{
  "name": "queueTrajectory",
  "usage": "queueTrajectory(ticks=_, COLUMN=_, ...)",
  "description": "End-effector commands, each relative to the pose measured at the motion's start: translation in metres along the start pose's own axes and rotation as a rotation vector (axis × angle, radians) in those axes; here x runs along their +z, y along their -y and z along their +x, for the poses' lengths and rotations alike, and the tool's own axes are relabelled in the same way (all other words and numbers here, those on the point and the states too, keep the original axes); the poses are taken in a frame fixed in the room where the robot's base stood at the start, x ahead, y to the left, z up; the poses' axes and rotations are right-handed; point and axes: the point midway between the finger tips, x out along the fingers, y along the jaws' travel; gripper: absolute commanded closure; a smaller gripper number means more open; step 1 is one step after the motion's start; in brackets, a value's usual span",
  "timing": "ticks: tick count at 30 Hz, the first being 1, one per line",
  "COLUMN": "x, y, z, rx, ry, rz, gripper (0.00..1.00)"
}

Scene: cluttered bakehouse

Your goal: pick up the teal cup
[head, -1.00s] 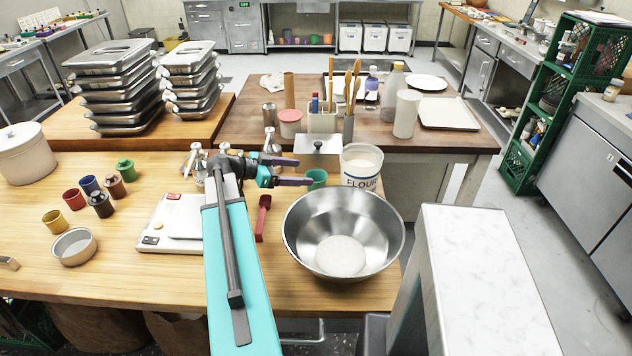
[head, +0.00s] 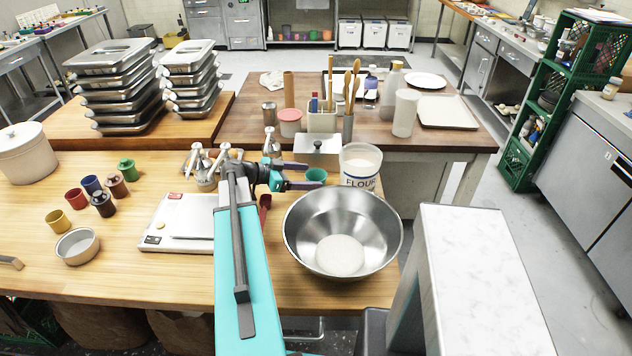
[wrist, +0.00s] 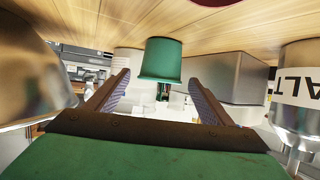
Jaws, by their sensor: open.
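The teal cup (head: 316,176) stands on the wooden table, between the steel bowl and the metal box in the head view. In the wrist view, where the tabletop is at the top, the teal cup (wrist: 160,60) shows between and just beyond my fingertips. My gripper (head: 309,174) is open, its two fingers pointing right at the cup in the head view. In the wrist view my gripper (wrist: 157,80) has clear gaps between each finger and the cup. Part of the cup is hidden by the lower finger in the head view.
The steel bowl (head: 300,232) is close in front of the cup, with the flour tub (head: 360,160) to its right. A metal box (head: 318,148) stands behind. A salt shaker (wrist: 300,90) is near the right finger. A scale (head: 180,222) lies left.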

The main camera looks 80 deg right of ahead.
Motion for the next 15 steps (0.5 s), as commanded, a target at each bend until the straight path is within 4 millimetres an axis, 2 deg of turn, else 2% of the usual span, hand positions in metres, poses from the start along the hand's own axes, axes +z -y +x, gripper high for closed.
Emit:
queueTrajectory(ticks=7, x=-0.002, y=0.001, z=0.029, rx=0.001, ry=0.001, rz=-0.001, gripper=0.25)
queueTrajectory(ticks=15, x=0.0, y=0.0, z=0.038, rx=-0.002, ry=0.0, rz=0.0, gripper=0.25)
